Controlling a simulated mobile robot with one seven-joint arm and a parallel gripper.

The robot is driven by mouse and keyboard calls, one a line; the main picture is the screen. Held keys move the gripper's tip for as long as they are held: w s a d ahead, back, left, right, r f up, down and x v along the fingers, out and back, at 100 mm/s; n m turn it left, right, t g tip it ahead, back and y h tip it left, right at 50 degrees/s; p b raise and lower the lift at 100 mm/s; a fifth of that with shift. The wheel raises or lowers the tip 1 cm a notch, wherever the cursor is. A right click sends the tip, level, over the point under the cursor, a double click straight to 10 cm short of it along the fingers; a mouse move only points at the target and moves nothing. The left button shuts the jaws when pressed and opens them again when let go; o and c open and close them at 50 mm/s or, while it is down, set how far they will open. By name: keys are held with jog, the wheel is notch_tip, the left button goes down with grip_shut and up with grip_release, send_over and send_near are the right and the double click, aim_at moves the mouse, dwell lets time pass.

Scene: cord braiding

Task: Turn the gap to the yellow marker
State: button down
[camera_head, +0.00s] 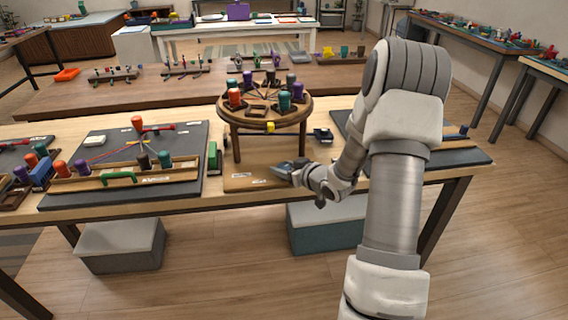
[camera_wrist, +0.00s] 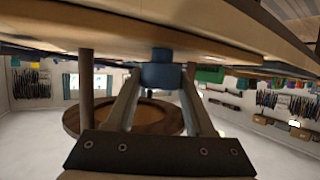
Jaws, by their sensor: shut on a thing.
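The round wooden braiding stand (camera_head: 233,121) stands on its board with several coloured bobbins around its top. An orange bobbin (camera_head: 234,98), a teal bobbin (camera_head: 284,101) and a purple bobbin (camera_head: 298,92) are near the front and right. The yellow marker (camera_head: 270,127) is at the front rim. A space shows between the orange and teal bobbins. My gripper (camera_head: 283,168) is low, in front of the stand. In the wrist view it is shut on a blue knob (camera_wrist: 160,72); the stand's round top (camera_wrist: 140,120) is seen beyond, upside down.
Left of the stand are a green block (camera_head: 213,157) and a dark board (camera_head: 110,140) with bobbins and cords. A small dark blue item (camera_head: 322,135) lies right of the stand. Grey bins (camera_head: 120,255) stand below the table. Another table with racks is behind.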

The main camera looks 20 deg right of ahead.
jog(key=shift+r+n+g+y+p, duration=0.1)
jog(key=shift+n+g+y+p, duration=0.5)
jog(key=shift+n+y+p, duration=1.3)
jog(key=shift+c, duration=1.3)
grip_release()
jog(key=p+v, duration=0.2)
jog(key=v, duration=1.5)
jog(key=shift+d+r+p, duration=0.2)
jog(key=shift+p, duration=0.1)
